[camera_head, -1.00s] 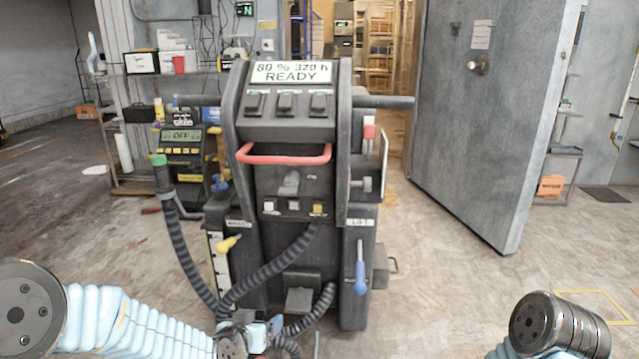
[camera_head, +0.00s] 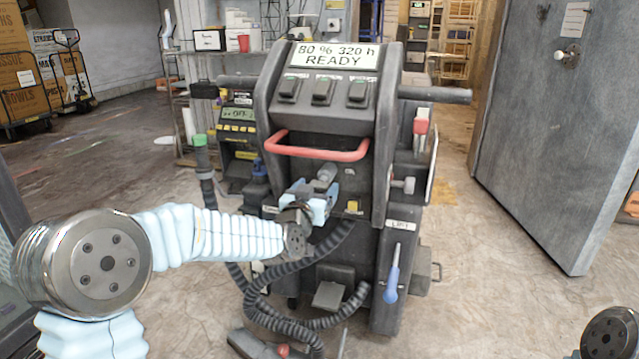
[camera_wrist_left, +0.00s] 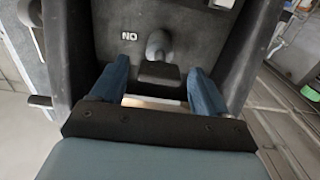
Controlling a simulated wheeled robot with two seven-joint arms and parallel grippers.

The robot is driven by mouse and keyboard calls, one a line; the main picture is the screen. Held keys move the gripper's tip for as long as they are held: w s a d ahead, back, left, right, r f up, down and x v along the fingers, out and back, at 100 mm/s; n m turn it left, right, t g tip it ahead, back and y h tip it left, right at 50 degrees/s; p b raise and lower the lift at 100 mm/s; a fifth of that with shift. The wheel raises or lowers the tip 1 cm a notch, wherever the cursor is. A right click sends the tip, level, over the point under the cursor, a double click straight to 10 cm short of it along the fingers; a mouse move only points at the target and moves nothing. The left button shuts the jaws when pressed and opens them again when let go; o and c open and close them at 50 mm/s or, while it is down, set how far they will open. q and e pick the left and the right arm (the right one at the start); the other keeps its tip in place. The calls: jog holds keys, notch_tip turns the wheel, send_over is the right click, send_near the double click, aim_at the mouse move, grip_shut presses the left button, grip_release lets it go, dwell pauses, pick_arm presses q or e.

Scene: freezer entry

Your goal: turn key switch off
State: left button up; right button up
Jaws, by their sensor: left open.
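The grey key switch knob (camera_head: 326,175) sits on the dark front panel of the machine (camera_head: 322,110), below the red handle (camera_head: 318,151). In the left wrist view the knob (camera_wrist_left: 158,46) has a rounded grey head above a dark block, beside white letters reading "NO". My left gripper (camera_head: 317,191) is in front of the panel, close to the knob. Its blue fingers (camera_wrist_left: 159,70) are open, one on each side below the knob's head, with no visible hold on it. My right gripper is out of view.
The display (camera_head: 333,55) reads "80 % 320 h READY". Black hoses (camera_head: 262,300) loop below my left arm. A blue-handled lever (camera_head: 392,275) is at the machine's lower right. A large grey door (camera_head: 545,140) stands open at right, with clear floor before it.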

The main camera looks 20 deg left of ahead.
pick_arm(q)
jog(key=shift+w, duration=1.1)
